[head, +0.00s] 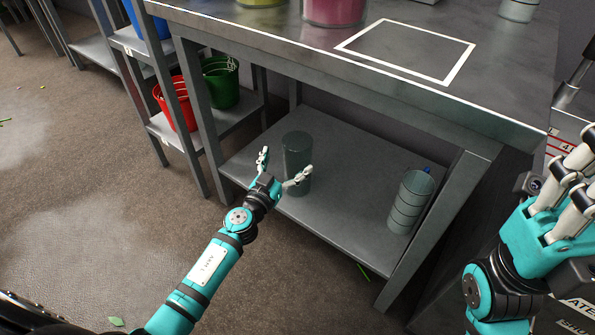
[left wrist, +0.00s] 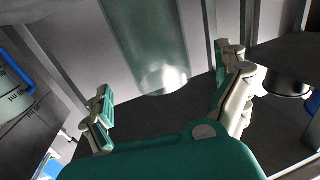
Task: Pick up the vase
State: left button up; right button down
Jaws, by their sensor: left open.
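The vase (head: 297,150), a dark greenish glass cylinder, stands upright on the lower shelf under the table. In the left wrist view the vase (left wrist: 146,42) is a see-through teal cylinder ahead of my fingers. My left gripper (head: 286,162) is open at the vase, with one finger to its left and one overlapping its right lower side. In the left wrist view my left gripper (left wrist: 165,78) has its fingers spread, with nothing held between them. I cannot tell whether a finger touches the glass. My right gripper (head: 570,180) is at the right edge, away from the vase; its opening is unclear.
A table leg (head: 430,225) and the tabletop edge (head: 330,60) frame the space. Red (head: 176,104) and green (head: 222,82) buckets sit on a shelf at left.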

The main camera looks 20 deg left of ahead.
aim_at(303, 138)
pick_arm(q)
jog(key=w, duration=0.4)
jog(key=w+d+b, duration=0.1)
jog(key=w, duration=0.1)
jog(key=shift+w+d+r, duration=0.1)
jog(key=shift+w+r, duration=0.05)
jog(key=shift+w, duration=0.05)
jog(key=shift+r, duration=0.1)
jog(key=c, duration=1.7)
